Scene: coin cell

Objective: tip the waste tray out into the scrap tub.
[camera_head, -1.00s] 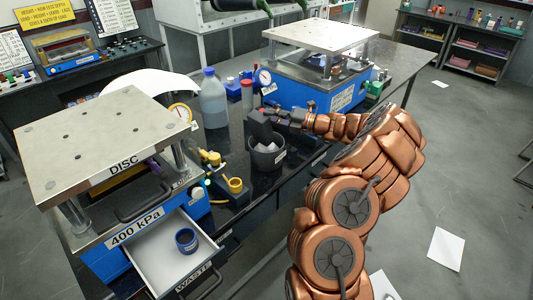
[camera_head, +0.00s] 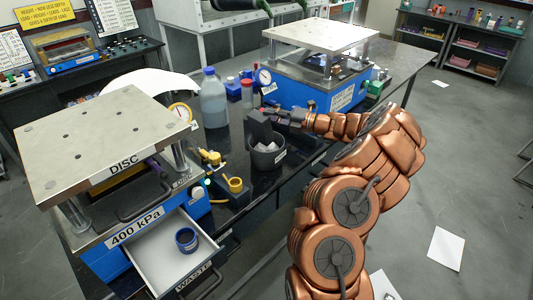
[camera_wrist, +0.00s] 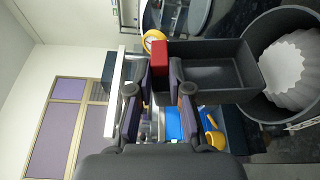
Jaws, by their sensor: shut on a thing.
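My gripper (camera_wrist: 161,84) is shut on the dark grey waste tray (camera_wrist: 212,68) at its red tab (camera_wrist: 159,56). The tray is tipped steeply, with its far end over the mouth of the grey scrap tub (camera_wrist: 262,104). The part of the tray's inside that shows looks empty. A white fluted piece (camera_wrist: 290,70) lies in the tub. In the head view the tray (camera_head: 261,127) stands on end above the tub (camera_head: 268,160), with my gripper (camera_head: 279,117) at its right. Whether tray and tub touch is unclear.
An open white drawer (camera_head: 154,244) with a blue ring-shaped cup (camera_head: 187,240) is at the front left. A press (camera_head: 110,140), a capped bottle (camera_head: 212,100) and a yellow fitting (camera_head: 235,185) stand left of the tub. A second press (camera_head: 320,90) is behind.

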